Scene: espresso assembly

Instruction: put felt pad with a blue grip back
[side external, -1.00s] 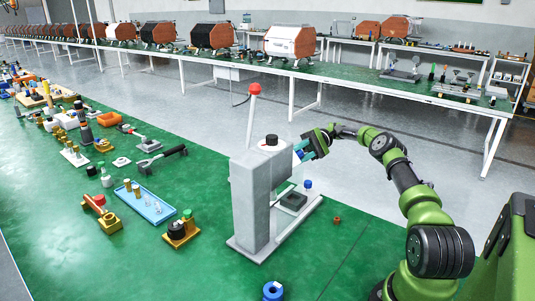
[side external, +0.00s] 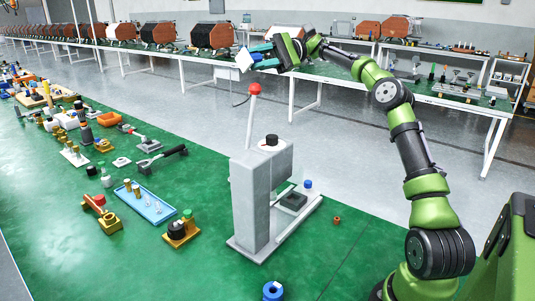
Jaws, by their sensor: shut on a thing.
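My gripper (side external: 260,56) is raised high above the grey press, at the upper middle of the side view. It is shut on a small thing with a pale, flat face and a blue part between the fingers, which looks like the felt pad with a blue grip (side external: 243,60). The pad is held in the air, tilted, at the fingertips' left side. The grey press (side external: 262,195) stands on the green table below, with a red-knobbed lever (side external: 254,90) and a black knob on top. The fingers partly hide the blue grip.
A small blue-capped piece (side external: 308,186) stands at the press's base. A blue ring-shaped piece (side external: 272,291) lies at the front edge. A blue tray (side external: 152,206), a brass stand (side external: 181,232) and several tools fill the left. Green table right of the press is mostly clear.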

